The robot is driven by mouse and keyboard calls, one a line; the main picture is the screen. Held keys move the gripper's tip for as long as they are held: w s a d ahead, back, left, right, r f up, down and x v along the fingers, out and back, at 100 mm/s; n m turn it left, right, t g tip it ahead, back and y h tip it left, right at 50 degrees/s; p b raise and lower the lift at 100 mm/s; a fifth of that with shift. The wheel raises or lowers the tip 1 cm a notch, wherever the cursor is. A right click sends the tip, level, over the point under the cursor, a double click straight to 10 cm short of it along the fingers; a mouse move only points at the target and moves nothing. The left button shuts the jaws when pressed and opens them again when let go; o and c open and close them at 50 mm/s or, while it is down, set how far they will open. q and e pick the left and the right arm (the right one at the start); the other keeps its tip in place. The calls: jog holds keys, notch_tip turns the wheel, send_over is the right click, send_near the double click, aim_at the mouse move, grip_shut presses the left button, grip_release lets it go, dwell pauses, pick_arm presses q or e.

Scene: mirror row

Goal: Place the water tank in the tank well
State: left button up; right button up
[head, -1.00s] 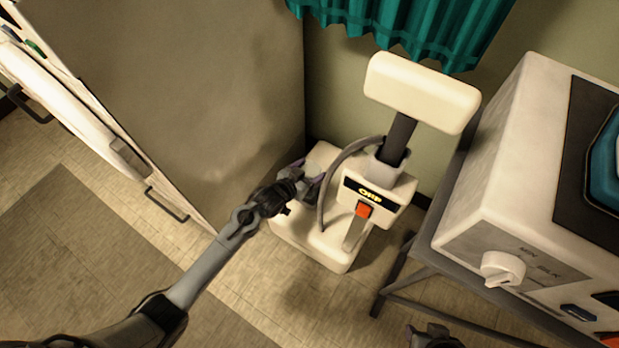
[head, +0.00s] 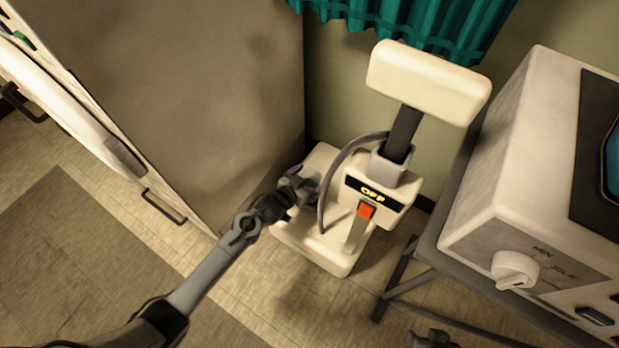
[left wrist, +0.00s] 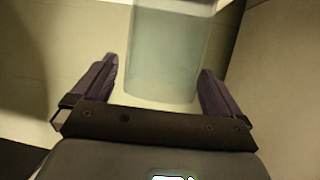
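A cream steamer base (head: 312,245) stands on the floor, with a grey pole, a curved grey hose and an orange switch under a label reading OFF. In the left wrist view a pale translucent tank (left wrist: 170,55) stands between and beyond the open fingers of my left gripper (left wrist: 158,70), with a small gap at each side. In the head view the tank cannot be made out, and the tank well cannot be told. My right gripper (head: 432,340) barely shows at the bottom edge.
A tall grey-brown panel (head: 200,90) stands close behind and left of my left gripper. A white machine with a knob (head: 515,268) sits on a grey metal stand (head: 408,292) at right. A teal curtain (head: 410,30) hangs behind. Tiled floor in front is clear.

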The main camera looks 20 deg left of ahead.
pick_arm(q)
jog(key=shift+r, duration=0.25)
jog(key=shift+s+a+r+p, duration=0.15)
jog(key=shift+s+p, duration=0.2)
jog(key=shift+p, duration=0.05)
jog(key=s+a+r+g+y+p, duration=0.1)
jog(key=s+r+g, duration=0.2)
jog(key=s, duration=0.8)
jog(key=s+a+r+n+g+y+p, duration=0.1)
jog(key=s+r, duration=0.4)
jog(key=s, duration=0.5)
jog(key=s+a+r+g+y+p, duration=0.1)
jog(key=s+r+g, duration=0.4)
jog(key=s, duration=0.6)
jog(key=shift+s+a+y+p, duration=0.3)
jog(key=shift+s+y+p, duration=0.1)
jog(key=shift+p, duration=0.5)
notch_tip(320, 180, up, 51)
jog(key=p, duration=5.1)
notch_tip(320, 180, down, 75)
jog(key=b, duration=7.5)
